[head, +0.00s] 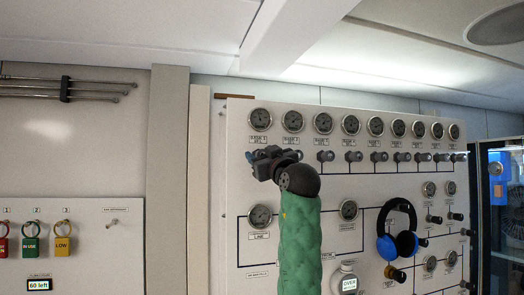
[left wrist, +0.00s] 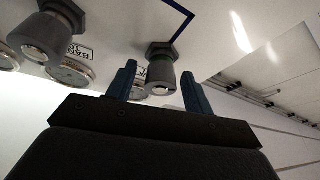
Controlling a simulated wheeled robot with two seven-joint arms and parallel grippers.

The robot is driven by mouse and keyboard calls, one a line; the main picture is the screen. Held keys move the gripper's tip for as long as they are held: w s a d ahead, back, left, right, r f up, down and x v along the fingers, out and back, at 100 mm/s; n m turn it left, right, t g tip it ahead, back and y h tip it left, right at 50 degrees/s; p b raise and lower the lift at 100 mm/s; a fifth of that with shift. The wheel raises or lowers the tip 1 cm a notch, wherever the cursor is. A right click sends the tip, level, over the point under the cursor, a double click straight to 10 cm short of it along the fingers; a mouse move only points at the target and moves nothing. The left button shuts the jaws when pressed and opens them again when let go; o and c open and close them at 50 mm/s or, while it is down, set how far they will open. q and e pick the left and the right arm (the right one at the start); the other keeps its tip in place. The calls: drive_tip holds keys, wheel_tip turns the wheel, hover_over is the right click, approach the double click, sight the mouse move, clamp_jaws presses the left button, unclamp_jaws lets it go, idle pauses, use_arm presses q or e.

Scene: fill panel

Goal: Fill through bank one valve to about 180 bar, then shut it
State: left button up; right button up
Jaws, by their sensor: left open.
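The fill panel (head: 400,185) has a top row of round gauges with dark valve knobs under them. The leftmost gauge (head: 260,119) sits above my left gripper (head: 258,157), which covers the knobs below the first gauges. In the left wrist view, my open left gripper (left wrist: 158,85) has one blue finger on each side of the end knob (left wrist: 160,72), which looks like the bank one valve. Contact cannot be told. A line gauge (head: 260,216) is lower left; its reading is too small to make out. My right gripper is not in view.

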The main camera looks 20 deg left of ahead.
use_arm(q)
drive_tip(key=c, duration=1)
